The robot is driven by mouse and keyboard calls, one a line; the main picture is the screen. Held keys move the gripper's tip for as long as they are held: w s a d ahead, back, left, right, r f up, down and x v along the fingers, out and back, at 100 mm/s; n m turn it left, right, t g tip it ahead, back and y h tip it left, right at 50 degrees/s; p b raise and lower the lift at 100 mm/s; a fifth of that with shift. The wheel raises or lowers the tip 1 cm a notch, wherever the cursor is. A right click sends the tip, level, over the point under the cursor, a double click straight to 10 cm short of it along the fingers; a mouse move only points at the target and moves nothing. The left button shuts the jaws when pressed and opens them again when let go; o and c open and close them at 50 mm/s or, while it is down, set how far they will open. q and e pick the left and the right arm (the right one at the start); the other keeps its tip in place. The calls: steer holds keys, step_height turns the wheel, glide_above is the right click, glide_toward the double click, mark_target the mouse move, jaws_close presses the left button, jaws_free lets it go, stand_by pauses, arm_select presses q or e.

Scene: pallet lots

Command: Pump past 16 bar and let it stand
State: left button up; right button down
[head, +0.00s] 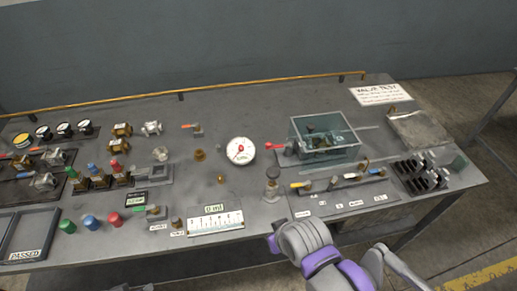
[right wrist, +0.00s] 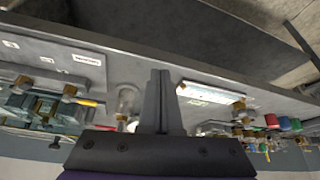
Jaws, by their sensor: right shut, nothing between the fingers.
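A round white gauge (head: 241,151) with a red mark at its centre stands mid-bench; its reading is too small to make out. A post with a dark rounded top and pale collar (head: 271,185) stands in front of it; I cannot tell if it is the pump. A clear-walled box (head: 325,142) holds a valve fitting, with a red-ended lever (head: 269,146) at its left. My right gripper (right wrist: 160,85) is shut and empty, near the bench's front edge beside the post; its fingertips are hard to make out in the head view. My left gripper is out of view.
A white scale strip (head: 215,222) lies front centre. Coloured-handled valves (head: 97,178) and red, blue and green caps (head: 90,222) crowd the left. Colour-handled levers (head: 340,181) and dark blocks (head: 420,172) stand right. A yellow rail (head: 190,94) runs along the back.

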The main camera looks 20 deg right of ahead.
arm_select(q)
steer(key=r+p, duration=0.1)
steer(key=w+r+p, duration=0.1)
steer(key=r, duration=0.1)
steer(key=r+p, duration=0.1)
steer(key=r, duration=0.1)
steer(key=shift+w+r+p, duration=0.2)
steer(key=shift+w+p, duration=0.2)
arm_select(e)
step_height(320, 180, up, 23)
steer(key=m+g, duration=0.3)
steer(key=g, duration=0.3)
glide_above(273, 171)
steer(key=shift+w, duration=0.2)
step_height(273, 171, down, 14)
steer(key=shift+s+f, duration=0.1)
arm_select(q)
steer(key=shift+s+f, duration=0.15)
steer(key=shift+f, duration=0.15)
